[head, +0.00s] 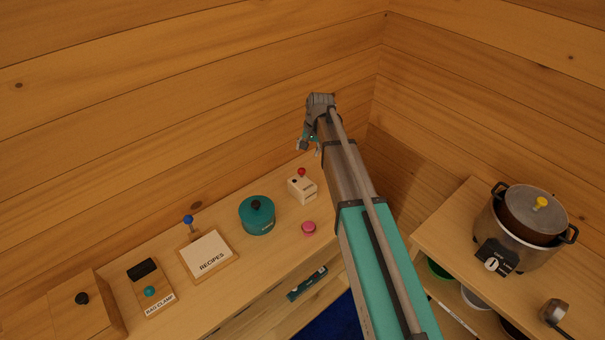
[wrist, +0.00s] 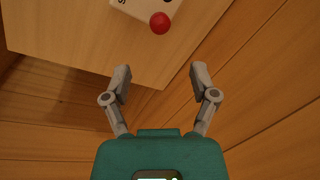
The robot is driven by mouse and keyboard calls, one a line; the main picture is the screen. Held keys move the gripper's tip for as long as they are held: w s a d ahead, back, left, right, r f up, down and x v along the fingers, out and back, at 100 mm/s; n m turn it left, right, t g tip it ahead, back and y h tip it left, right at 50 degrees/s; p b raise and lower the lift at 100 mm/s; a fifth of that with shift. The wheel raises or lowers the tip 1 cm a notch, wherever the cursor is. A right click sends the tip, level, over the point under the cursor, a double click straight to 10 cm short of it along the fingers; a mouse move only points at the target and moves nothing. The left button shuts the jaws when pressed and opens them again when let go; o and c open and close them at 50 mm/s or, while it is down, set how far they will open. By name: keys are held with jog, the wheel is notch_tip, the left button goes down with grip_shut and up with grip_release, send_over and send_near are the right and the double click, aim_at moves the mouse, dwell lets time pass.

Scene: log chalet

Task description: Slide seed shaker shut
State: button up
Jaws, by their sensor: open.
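A small cream box (head: 302,188) with a red ball knob stands near the right end of the wooden counter, and looks like the seed shaker. Its label is too small to read. In the wrist view the box (wrist: 145,8) is cut off by the top edge, with its red knob (wrist: 160,23) in sight. My gripper (head: 309,145) is above the counter's right end, near the wall; in the wrist view my gripper (wrist: 160,72) has its fingers spread and empty. The knob lies beyond the fingertips, apart from them. Whether the shaker's slide is open cannot be told.
On the counter (head: 275,247) stand a teal lidded pot (head: 257,217), a pink puck (head: 308,228), a recipes box (head: 208,256) and a labelled block with a teal knob (head: 150,290). Log walls close in behind and right. A cooker (head: 519,230) stands on the right-hand shelf unit.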

aim_at(302, 169)
jog(key=shift+w+a+f+b, duration=0.1)
jog(key=shift+a+f+b, duration=0.25)
jog(key=shift+f+b, duration=1.35)
jog(key=shift+w+a+f+b, duration=0.15)
jog(key=shift+a+f+b, duration=0.15)
jog(key=shift+f+b, duration=1.35)
jog(key=shift+w+a+f+b, duration=0.1)
jog(key=shift+a+f+b, duration=0.25)
jog(key=shift+f+b, duration=1.35)
jog(key=shift+f, duration=0.15)
grip_shut()
